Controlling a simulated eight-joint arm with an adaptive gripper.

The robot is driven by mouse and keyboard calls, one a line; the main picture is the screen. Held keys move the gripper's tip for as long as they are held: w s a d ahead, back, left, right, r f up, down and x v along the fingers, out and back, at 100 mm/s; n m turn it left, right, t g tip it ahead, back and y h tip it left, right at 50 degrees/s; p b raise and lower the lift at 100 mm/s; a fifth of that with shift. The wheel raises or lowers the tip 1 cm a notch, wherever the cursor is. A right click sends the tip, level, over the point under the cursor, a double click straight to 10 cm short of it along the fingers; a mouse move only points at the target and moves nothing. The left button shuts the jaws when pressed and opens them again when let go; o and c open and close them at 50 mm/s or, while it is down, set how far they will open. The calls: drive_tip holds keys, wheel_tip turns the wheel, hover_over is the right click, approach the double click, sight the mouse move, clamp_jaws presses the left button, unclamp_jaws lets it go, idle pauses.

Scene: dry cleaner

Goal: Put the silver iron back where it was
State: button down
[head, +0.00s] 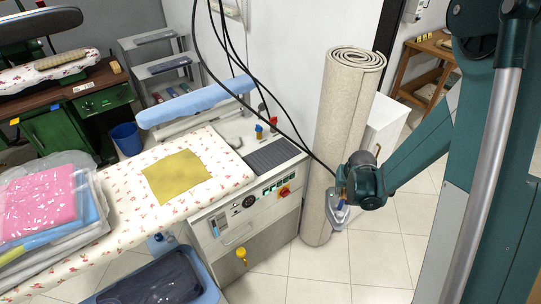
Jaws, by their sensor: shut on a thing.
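The silver iron (338,214) hangs in the air in front of the rolled beige carpet, to the right of the ironing station. Black cables run from above down to it. My gripper (347,190) is at the end of my teal arm and shut on the iron. Its fingers are small and partly hidden, so the exact grip is unclear. A dark ribbed pad (277,155) lies bare on the station's top, to the left of the iron and a little higher in the picture.
The ironing station (260,215) has a control panel and a floral board (110,210) with a yellow cloth (176,177). A blue sleeve board (190,103) stands behind. The rolled carpet (335,120) stands upright close to my gripper. Bagged clothes (45,205) lie left. Tiled floor is open at lower right.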

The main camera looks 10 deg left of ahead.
drive_tip(key=w+a+r+p, duration=0.1)
drive_tip(key=a+r+p, duration=0.2)
drive_tip(key=a+r, duration=1.5)
drive_tip(key=w+a+r+n+p, duration=0.2)
drive_tip(key=w+a, duration=0.5)
drive_tip(key=w, duration=0.2)
drive_tip(key=w+a+r+n+y+p, duration=0.1)
drive_tip(key=w+a+r+n+p, duration=0.1)
drive_tip(key=w+a, duration=0.5)
drive_tip(key=shift+w+a+r+n+y+p, duration=0.35)
drive_tip(key=shift+w+p, duration=0.2)
drive_tip(key=shift+w, duration=0.6)
drive_tip(key=shift+f, duration=0.2)
drive_tip(key=shift+f, duration=3.1)
